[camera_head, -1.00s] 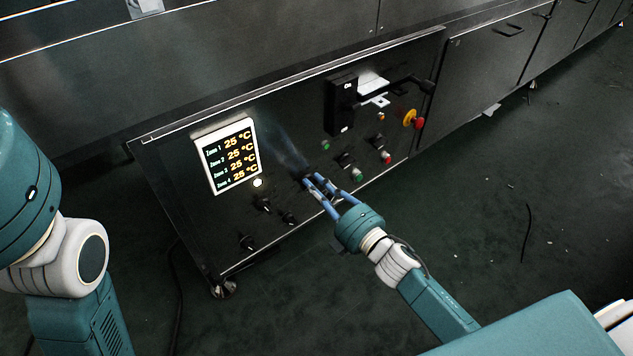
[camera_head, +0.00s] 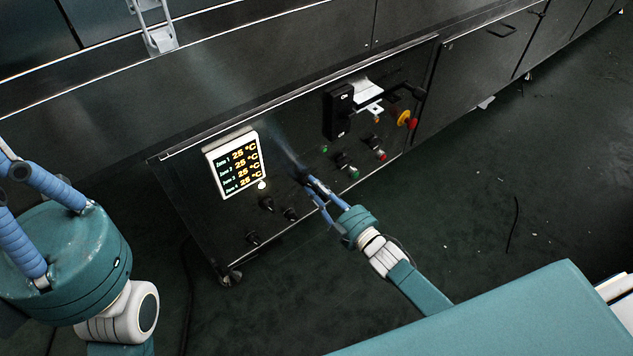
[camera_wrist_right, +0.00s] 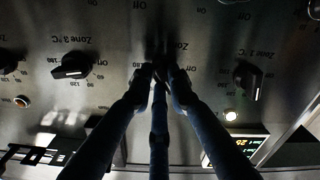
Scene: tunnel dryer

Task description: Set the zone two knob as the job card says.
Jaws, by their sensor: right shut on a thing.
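My right gripper (camera_head: 305,178) is shut at the front of the dark control panel (camera_head: 215,235). In the right wrist view its fingertips (camera_wrist_right: 162,72) close around a knob that they almost wholly hide. That knob sits between a black knob marked Zone 3 °C (camera_wrist_right: 72,65) and another black knob (camera_wrist_right: 248,80) whose label I cannot read surely. The held knob's label and pointer are covered. My left gripper (camera_head: 14,185) is at the left edge, away from the panel, its fingertips partly cut off. I cannot make out a job card.
A lit display (camera_head: 235,163) reads 25 °C for several zones. More knobs (camera_head: 290,214) lie below it. A black switch box (camera_head: 338,111) and a red and yellow stop button (camera_head: 407,119) are on the panel's right.

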